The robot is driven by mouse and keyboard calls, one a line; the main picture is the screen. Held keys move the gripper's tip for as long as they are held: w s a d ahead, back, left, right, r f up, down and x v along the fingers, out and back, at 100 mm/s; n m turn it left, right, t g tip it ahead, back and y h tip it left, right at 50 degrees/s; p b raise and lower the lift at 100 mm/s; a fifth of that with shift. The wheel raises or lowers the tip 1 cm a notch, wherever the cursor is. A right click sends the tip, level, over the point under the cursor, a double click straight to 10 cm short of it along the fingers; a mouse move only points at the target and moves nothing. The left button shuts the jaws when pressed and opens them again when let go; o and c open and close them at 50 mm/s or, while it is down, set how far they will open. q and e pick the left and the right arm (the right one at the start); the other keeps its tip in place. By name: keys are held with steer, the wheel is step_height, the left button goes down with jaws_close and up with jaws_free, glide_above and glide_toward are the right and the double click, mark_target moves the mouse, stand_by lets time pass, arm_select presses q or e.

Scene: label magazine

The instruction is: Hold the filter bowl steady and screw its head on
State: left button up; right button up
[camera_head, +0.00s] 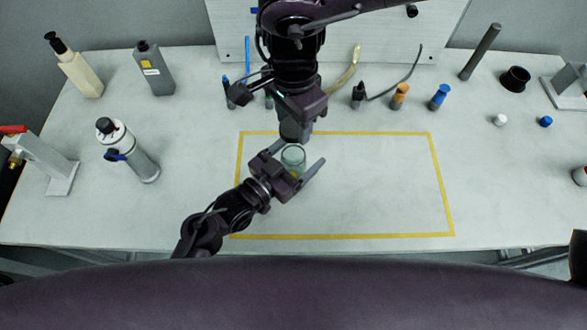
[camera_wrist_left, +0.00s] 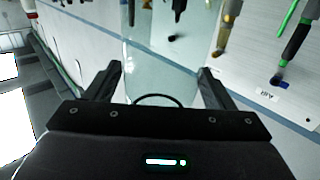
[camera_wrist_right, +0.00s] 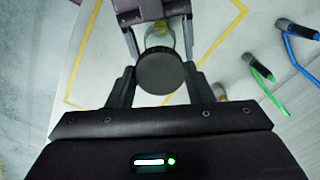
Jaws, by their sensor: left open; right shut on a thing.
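The filter bowl (camera_head: 293,156) is a clear, pale green cup on the table inside the yellow outline. My left gripper (camera_head: 297,157) is open, its fingers on either side of the bowl. In the left wrist view the clear bowl (camera_wrist_left: 165,60) shows between the spread fingers (camera_wrist_left: 158,80). The filter head (camera_wrist_right: 161,72) is a dark grey round cap. My right gripper (camera_wrist_right: 158,82) is shut on it, above the bowl. In the head view the head (camera_head: 292,130) hangs just over the bowl's far side. Whether they touch is unclear.
Yellow tape (camera_head: 345,236) outlines a work area, clear on its right. Bottles, including a grey one (camera_head: 153,70) and a white spray can (camera_head: 128,150), stand left. A panel (camera_head: 345,25) stands behind. Small orange (camera_head: 400,93) and blue (camera_head: 439,96) fittings lie back right.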

arm_select(q)
steer(key=c, duration=1.5)
steer(key=shift+o, duration=0.2)
arm_select(e)
glide_above(293, 145)
steer(key=s, duration=0.2)
steer(key=shift+f, duration=2.55)
steer(key=shift+f, duration=0.85)
steer(key=shift+f, duration=0.55)
